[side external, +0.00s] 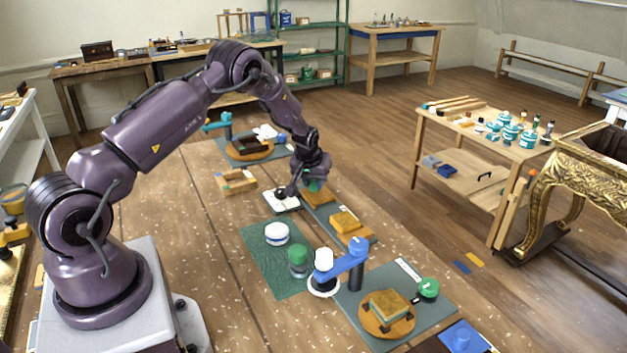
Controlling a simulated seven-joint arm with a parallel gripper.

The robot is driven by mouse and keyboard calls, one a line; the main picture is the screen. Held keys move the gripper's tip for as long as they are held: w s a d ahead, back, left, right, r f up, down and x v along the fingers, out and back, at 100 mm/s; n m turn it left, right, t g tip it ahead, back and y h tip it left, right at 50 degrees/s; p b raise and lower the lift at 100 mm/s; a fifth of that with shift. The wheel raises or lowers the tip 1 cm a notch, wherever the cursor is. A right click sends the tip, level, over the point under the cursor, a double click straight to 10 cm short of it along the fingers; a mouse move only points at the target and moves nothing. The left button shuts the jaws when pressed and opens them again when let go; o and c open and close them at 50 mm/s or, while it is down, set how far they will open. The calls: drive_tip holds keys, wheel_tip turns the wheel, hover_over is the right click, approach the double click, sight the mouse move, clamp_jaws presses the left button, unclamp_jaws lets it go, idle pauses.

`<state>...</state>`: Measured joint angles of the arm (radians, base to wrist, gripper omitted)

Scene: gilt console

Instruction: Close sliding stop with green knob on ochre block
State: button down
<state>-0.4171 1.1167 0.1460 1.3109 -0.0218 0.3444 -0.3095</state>
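My gripper (306,184) is low over the far end of a narrow grey board. A green part (314,186), perhaps a knob, shows right under it, largely hidden by the gripper. I cannot tell whether the fingers touch it or how far apart they are. An ochre block (322,197) lies beside the gripper on this board. More ochre blocks (345,222) sit at its near end. Another green knob (428,288) stands on a nearer grey board, right of a round wooden turntable (372,322) that carries an ochre block (390,302).
A blue post with an arm (354,268) rises left of the turntable. A green mat (262,257) holds a white-topped round piece (276,234) and a green one (298,262). A small wooden tray (236,182) lies left of my gripper.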

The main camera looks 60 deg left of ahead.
drive_tip(key=d, duration=0.8)
drive_tip(key=shift+d, duration=0.1)
drive_tip(key=c, duration=0.9)
unclamp_jaws()
drive_tip(key=shift+r, duration=0.15)
drive_tip(key=v, duration=1.2)
drive_tip(key=shift+s+r, duration=0.15)
drive_tip(key=shift+r, duration=0.15)
